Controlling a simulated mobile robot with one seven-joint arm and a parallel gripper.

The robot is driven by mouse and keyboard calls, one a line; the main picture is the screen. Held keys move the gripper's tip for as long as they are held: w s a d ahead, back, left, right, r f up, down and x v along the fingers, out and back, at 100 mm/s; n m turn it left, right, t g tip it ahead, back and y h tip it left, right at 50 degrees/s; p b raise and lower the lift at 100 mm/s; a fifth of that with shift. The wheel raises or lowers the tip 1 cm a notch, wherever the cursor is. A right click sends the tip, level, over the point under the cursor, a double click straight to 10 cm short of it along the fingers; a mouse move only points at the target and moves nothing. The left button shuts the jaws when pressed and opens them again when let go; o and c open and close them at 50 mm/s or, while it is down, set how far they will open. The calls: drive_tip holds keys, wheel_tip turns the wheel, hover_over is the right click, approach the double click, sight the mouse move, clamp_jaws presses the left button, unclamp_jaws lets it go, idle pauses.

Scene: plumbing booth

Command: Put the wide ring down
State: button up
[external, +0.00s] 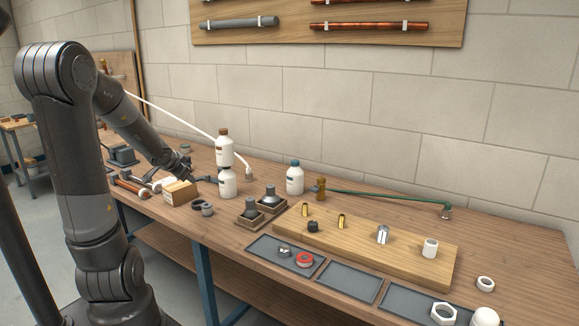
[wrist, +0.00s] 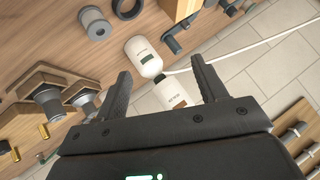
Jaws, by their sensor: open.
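A grey ring (external: 207,209) and a black ring (external: 196,204) lie close together near the table's front edge. In the wrist view, the grey ring (wrist: 95,24) and the black ring (wrist: 127,7) show at the top, outside my fingers. A white ring (external: 485,283) lies at the far right of the table. I cannot tell by looks which is the wide ring. My gripper (wrist: 161,68) is open, with no ring between its fingers. In the external view its end (external: 186,176) is small and dark, above the table behind the wooden box.
White bottles (external: 227,183) stand near my gripper; one (wrist: 143,57) shows between the fingers in the wrist view. A cardboard-coloured box (external: 180,192) is close by. Square wooden holders (external: 249,212), grey trays (external: 348,282) and a wooden board (external: 400,255) stand to the right.

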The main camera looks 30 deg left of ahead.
drive_tip(key=a+f+m+t+h, duration=0.1)
drive_tip(key=a+f+t+h, duration=0.15)
drive_tip(key=a+f, duration=0.5)
drive_tip(key=t+h, duration=0.2)
drive_tip(key=h, duration=0.2)
approach(193, 205)
drive_tip(key=shift+a, duration=0.55)
drive_tip(key=shift+s+d+f+t+h, duration=0.15)
drive_tip(key=shift+s+f+t+h, duration=0.05)
drive_tip(key=shift+s+t+h, duration=0.2)
drive_tip(key=x, duration=1)
drive_tip(key=shift+w+f, duration=0.1)
drive_tip(key=shift+w, duration=0.3)
drive_tip(key=shift+c, duration=0.4)
drive_tip(key=c, duration=0.7)
drive_tip(key=shift+c, duration=0.2)
